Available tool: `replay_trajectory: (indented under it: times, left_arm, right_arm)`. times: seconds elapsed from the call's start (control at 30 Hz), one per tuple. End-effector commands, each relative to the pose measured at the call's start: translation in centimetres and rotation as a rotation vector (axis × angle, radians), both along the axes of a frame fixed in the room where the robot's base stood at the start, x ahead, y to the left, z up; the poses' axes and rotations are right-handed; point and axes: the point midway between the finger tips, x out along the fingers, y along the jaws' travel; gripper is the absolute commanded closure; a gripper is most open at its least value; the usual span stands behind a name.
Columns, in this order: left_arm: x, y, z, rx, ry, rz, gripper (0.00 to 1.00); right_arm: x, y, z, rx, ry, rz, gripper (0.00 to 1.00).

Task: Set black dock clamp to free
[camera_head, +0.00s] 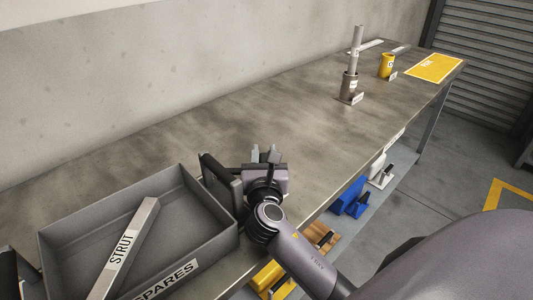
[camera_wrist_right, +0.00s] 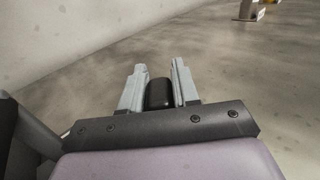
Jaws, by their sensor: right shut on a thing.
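My right gripper (camera_head: 265,154) is over the bench beside the grey bin's far right corner. Its two pale fingers show in the right wrist view (camera_wrist_right: 158,88), shut on a black rounded piece (camera_wrist_right: 158,95). This looks like the handle of the black dock clamp. My left gripper is not in view.
The grey bin (camera_head: 60,232), labelled SPARES, holds a bar marked STRUT (camera_head: 122,250). Blue parts (camera_head: 350,198) lie below. The bench middle is clear.

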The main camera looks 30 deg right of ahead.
Motion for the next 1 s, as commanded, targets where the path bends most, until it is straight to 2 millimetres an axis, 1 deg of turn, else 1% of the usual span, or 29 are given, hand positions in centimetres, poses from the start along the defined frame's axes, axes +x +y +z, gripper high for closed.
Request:
replay_trajectory:
  times: [0.23,0.27,0.3,0.33,0.67,0.83,0.93,1.0]
  left_arm:
    - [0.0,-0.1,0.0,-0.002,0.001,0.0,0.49]
    - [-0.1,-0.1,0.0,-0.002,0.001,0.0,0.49]
    - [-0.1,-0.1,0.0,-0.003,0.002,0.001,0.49]
    - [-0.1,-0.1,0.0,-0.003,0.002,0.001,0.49]
    - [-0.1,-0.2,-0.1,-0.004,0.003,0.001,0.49]
    - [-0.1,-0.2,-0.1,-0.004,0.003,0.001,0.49]
    - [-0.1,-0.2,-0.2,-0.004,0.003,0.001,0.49]
    - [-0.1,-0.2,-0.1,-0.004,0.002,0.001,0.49]
  right_arm:
    - [0.0,0.0,-0.1,0.001,0.002,-0.001,1.0]
    - [0.0,0.0,-0.1,0.001,0.002,-0.001,0.67]
    - [0.0,0.0,-0.1,0.001,0.002,-0.001,0.54]
    - [0.0,0.0,-0.1,0.001,0.002,0.0,0.49]
    - [0.0,0.0,0.0,0.0,0.0,0.006,0.49]
    - [0.2,-0.2,-0.1,-0.002,0.003,0.061,0.49]
    - [0.2,-0.6,-0.1,-0.003,0.003,0.118,0.49]
    - [-0.2,-1.5,-0.2,-0.003,0.004,0.152,0.49]
